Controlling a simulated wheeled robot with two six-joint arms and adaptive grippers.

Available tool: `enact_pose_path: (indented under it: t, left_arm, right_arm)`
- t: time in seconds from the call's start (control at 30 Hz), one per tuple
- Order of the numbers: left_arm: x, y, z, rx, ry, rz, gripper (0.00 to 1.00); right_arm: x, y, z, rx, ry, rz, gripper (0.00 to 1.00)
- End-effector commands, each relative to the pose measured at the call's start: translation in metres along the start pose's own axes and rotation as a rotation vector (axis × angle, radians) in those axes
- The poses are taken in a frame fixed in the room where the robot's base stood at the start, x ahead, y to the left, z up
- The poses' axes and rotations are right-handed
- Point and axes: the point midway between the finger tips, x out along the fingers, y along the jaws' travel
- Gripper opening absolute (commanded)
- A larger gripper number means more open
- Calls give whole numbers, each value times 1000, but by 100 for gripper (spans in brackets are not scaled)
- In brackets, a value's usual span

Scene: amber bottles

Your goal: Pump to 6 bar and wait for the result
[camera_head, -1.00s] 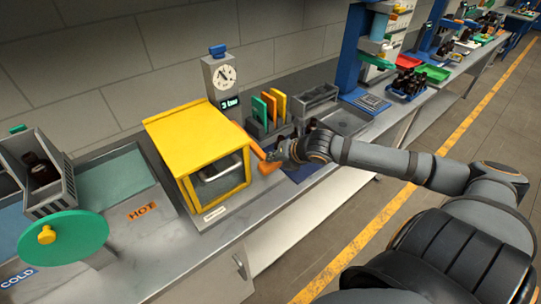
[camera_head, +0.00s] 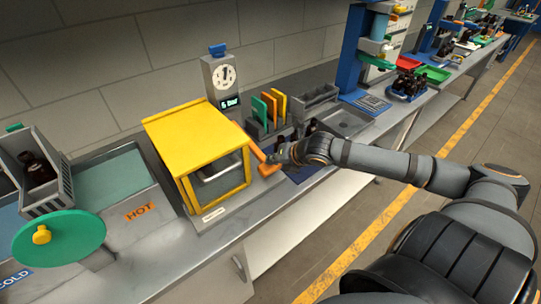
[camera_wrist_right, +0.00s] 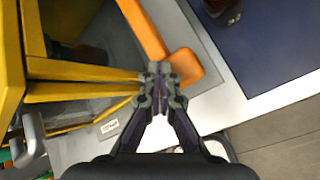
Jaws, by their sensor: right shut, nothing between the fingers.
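The yellow chamber (camera_head: 200,138) with a clear front stands on the bench. An orange pump lever (camera_head: 262,158) sticks out along its right side; its wide end also shows in the right wrist view (camera_wrist_right: 186,66). My right gripper (camera_head: 274,156) is shut and empty, with its tips at the lever's end; I cannot tell whether they touch. Its closed fingers show in the wrist view (camera_wrist_right: 160,78). A grey gauge post (camera_head: 221,75) behind the chamber has a dial and a green display (camera_head: 229,103) reading 5 or 6 bar, too small to be sure. My left gripper is out of view.
Green and orange upright panels (camera_head: 270,107) stand in a rack right of the gauge. A green disc (camera_head: 58,238) with a yellow knob and a grey crate (camera_head: 62,180) holding a dark bottle are at left. A blue mat (camera_wrist_right: 270,40) lies beyond the lever.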

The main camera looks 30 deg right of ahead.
Motion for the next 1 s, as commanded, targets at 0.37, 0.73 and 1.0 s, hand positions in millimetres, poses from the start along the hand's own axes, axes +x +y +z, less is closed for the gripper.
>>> enact_pose_path:
  t: [0.37, 0.73, 1.0]
  left_arm:
    - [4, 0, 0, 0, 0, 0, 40]
    - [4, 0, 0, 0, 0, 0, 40]
    - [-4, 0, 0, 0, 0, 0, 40]
  right_arm:
    - [3, -3, -2, 1, 1, -2, 0]
    - [3, -2, -2, 1, 1, -2, 0]
    - [-3, 2, 2, 0, 1, -2, 0]
